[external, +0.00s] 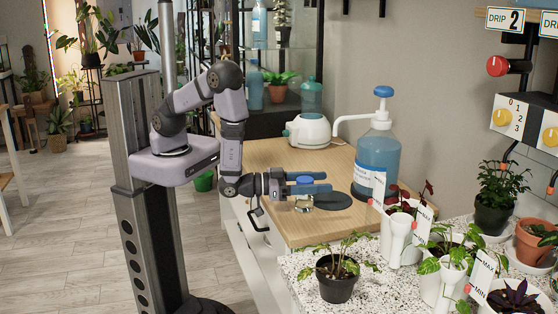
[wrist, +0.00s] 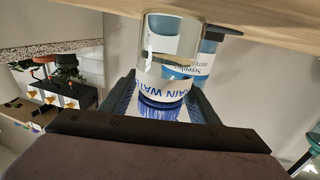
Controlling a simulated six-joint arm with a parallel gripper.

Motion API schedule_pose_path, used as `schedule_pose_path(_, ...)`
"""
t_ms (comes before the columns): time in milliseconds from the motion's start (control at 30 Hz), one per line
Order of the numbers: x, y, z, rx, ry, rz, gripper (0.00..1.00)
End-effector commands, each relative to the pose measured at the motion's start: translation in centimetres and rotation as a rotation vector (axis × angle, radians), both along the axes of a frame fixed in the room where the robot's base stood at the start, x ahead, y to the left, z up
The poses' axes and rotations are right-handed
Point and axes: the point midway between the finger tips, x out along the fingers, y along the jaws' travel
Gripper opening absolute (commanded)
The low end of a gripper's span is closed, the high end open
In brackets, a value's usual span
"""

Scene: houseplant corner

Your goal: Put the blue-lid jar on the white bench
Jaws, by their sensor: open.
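The blue-lid jar (external: 303,204) is a small clear jar standing upright on the wooden top, near its left edge. In the wrist view the jar (wrist: 172,48) appears upside down, with its ribbed blue lid (wrist: 158,106) low between the fingers. My gripper (external: 318,183) reaches in level from the left, its two fingers on either side of the jar's upper part. The jaws are open, and a clear grip on the jar does not show. The white speckled bench (external: 293,262) lies in front, at the lower right.
A dark round mat (external: 334,201) lies just right of the jar. A large blue pump bottle (external: 378,157) stands behind it. Several potted plants crowd the white bench, including a black pot (external: 337,289) near its left side.

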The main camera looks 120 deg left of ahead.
Motion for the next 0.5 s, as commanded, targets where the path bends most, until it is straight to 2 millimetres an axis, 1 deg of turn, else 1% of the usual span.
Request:
schedule_pose_path(67, 0.0, 0.0, 0.4, 0.000, 0.000, 0.000, 0.55)
schedule_pose_path(167, -0.7, -0.6, 0.1, -0.001, 0.001, -0.004, 0.55)
schedule_pose_path(267, -1.9, -1.4, 0.1, 0.000, 0.001, -0.005, 0.55)
schedule_pose_path(500, -5.4, -3.7, 0.1, 0.002, 0.001, -0.008, 0.55)
